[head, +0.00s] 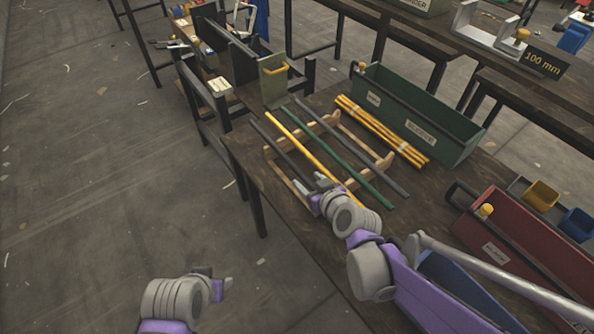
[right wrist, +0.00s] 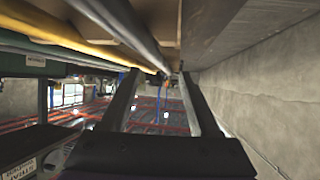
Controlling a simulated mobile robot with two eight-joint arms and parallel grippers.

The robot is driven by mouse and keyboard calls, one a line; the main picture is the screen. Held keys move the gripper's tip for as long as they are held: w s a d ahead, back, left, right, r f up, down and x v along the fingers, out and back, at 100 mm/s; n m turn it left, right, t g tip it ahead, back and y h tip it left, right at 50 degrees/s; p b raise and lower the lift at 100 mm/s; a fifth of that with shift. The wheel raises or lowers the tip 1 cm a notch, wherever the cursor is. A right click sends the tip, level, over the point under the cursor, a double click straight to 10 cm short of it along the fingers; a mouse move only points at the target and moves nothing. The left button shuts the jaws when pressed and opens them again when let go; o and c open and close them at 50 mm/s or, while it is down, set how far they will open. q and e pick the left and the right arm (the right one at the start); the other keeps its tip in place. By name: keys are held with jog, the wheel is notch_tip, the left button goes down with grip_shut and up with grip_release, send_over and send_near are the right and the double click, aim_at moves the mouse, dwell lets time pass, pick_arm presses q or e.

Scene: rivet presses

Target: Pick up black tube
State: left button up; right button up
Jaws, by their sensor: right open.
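Several single tubes lie side by side across a wooden rack (head: 268,153) on the dark table. The leftmost is a dark grey-black tube (head: 278,146); a yellow tube (head: 300,141), a green tube (head: 335,158) and another dark grey tube (head: 350,145) lie to its right. My right gripper (head: 321,187) is open at the near end of the leftmost dark tube. In the right wrist view this tube (right wrist: 138,32) runs toward the space between the spread fingers (right wrist: 165,95); contact cannot be told. My left gripper (head: 224,284) is over the floor, away from the table.
A bundle of yellow tubes (head: 382,130) lies right of the rack. A green toolbox (head: 425,132) stands behind it, and a red toolbox (head: 528,252) stands at the right. A green block with a yellow handle (head: 273,88) stands at the table's far-left end. Open floor lies left.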

aim_at(299, 171)
jog(key=shift+r+b+x, duration=0.15)
jog(key=shift+b+x, duration=0.05)
jog(key=shift+x, duration=1.2)
jog(key=shift+r+b+x, duration=0.15)
jog(key=shift+b+x, duration=0.05)
jog(key=shift+x, duration=1.2)
jog(key=shift+w, duration=0.15)
jog(key=shift+c, duration=0.3)
grip_shut()
